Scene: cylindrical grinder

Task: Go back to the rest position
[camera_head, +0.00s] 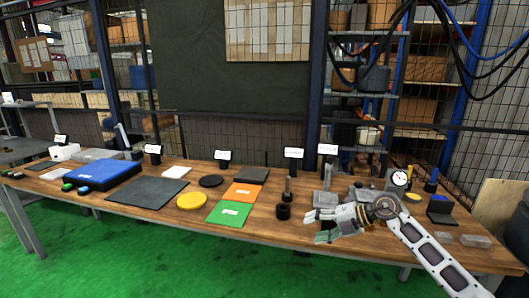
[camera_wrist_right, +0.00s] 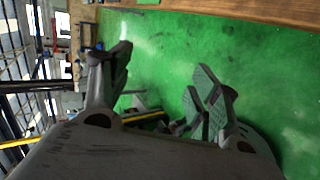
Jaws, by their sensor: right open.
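My right gripper (camera_head: 316,226) is at the front edge of the long wooden workbench (camera_head: 140,204), right of the middle in the head view. Its arm comes in from the lower right. The two fingers are spread apart with nothing between them. In the right wrist view the open gripper (camera_wrist_right: 168,78) shows green floor between its fingers, and the bench edge (camera_wrist_right: 250,12) runs along the top. My left gripper is in neither view.
A dark cylinder (camera_head: 283,212) stands just left of my right gripper. Green (camera_head: 229,213) and orange (camera_head: 242,193) pads, a yellow disc (camera_head: 191,201) and a blue case (camera_head: 102,173) lie further left. A dial gauge (camera_head: 399,178) stands behind the arm. The green floor (camera_head: 150,255) in front is clear.

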